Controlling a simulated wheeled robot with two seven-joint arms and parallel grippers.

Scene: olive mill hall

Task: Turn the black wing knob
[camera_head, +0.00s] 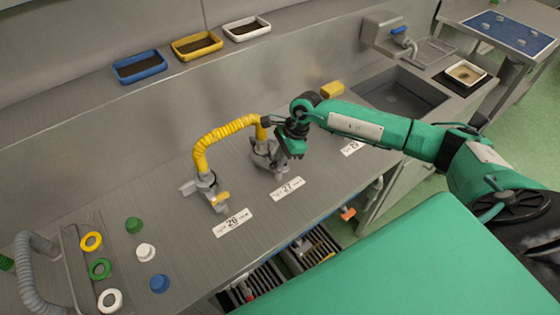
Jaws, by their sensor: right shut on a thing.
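My right gripper (281,147) reaches in from the right and is shut at the grey valve fitting (262,158) behind the label 27. The black wing knob does not show clearly; the gripper and its dark wrist cover that spot, and what the jaws hold appears to be the knob. How far the knob is turned cannot be seen. A yellow ribbed hose (224,131) arches from this fitting to a second grey fitting (203,189) behind the label 26. My left gripper is not in view.
Blue (140,74), yellow and white trays line the back ledge. A sink (400,98) with a tap lies to the right, a yellow block (332,89) beside it. Coloured rings and caps (146,252) lie front left. Dark crates (312,248) stand below the counter's front edge.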

